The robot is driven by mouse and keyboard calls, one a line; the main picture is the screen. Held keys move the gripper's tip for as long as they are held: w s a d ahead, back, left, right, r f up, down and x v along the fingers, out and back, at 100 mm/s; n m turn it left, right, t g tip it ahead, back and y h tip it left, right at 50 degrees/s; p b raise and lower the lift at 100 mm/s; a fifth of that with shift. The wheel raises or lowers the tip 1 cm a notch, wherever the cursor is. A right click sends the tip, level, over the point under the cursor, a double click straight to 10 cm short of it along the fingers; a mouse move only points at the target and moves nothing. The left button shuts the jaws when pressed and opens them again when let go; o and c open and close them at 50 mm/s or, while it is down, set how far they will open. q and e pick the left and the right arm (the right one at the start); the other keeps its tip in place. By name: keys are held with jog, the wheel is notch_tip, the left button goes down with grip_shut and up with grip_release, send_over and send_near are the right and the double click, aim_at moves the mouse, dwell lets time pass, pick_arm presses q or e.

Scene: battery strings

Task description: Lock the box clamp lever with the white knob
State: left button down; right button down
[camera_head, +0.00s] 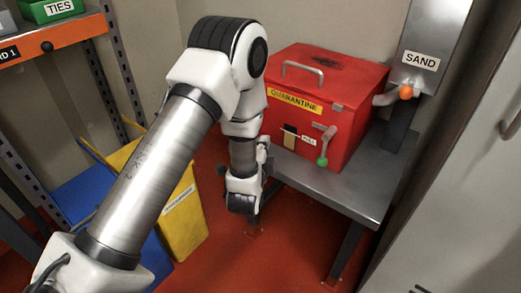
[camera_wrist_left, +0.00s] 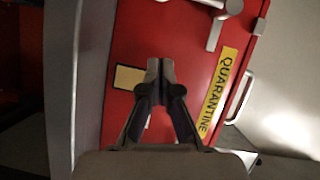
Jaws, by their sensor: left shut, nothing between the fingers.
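A red box (camera_head: 350,88) with a yellow QUARANTINE label stands on a grey metal bench. A clamp lever with a green knob (camera_head: 323,161) hangs down on the right of its front. No white knob shows clearly in the head view, where my arm covers the box's front left. The wrist view shows a pale metal lever (camera_wrist_left: 216,30) at the top edge, by the label; its knob cannot be made out. My left gripper (camera_head: 266,150) is shut and empty before the box front; its fingertips show in the wrist view (camera_wrist_left: 160,68), beside a beige card (camera_wrist_left: 128,77).
The bench (camera_head: 350,190) has bare room in front of the box. An orange-knobbed lever (camera_head: 406,92) below the SAND sign is close on the right. A yellow bin (camera_head: 185,215) and blue bin stand left, beside a shelf rack. A grey cabinet (camera_head: 440,190) closes the right side.

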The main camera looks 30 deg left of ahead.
pick_arm(q)
jog(key=x, duration=0.2)
jog(key=b+x, duration=0.1)
jog(key=x, duration=0.2)
jog(key=shift+a+f, duration=0.25)
jog(key=shift+a, duration=0.2)
jog(key=a, duration=0.1)
jog(key=a+b, duration=0.1)
jog(key=shift+s+a+f, duration=0.15)
jog(key=shift+a+f, duration=0.05)
jog(key=shift+a, duration=0.4)
